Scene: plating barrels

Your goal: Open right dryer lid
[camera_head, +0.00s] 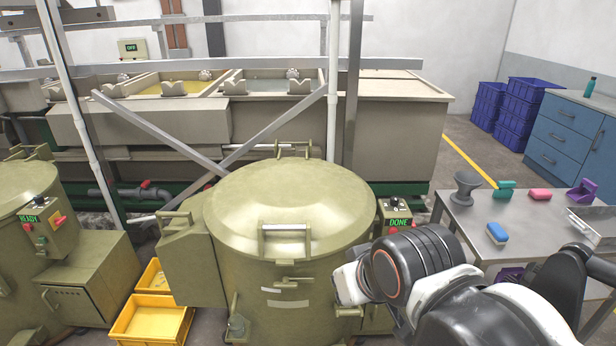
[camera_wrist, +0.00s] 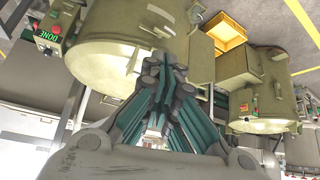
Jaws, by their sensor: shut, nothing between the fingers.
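The right dryer (camera_head: 290,290) is a round olive-green drum in the middle of the head view. Its domed lid (camera_head: 285,195) is down, with a bar handle (camera_head: 285,238) at the front and a hinge bracket at the back. Its panel (camera_head: 398,222) reads DONE. The drum also fills the top left of the wrist view (camera_wrist: 100,40). My gripper (camera_wrist: 165,68) is shut and empty, its fingertips in front of the drum; whether they touch it cannot be told. In the head view my wrist is right of the drum and the fingers are hidden.
Another dryer (camera_head: 22,215) reading READY stands at left. Yellow bins (camera_head: 152,322) sit on the floor between the dryers. Metal rails and plating tanks (camera_head: 390,110) stand behind. A grey table (camera_head: 465,228) with brushes is at right, near my arm.

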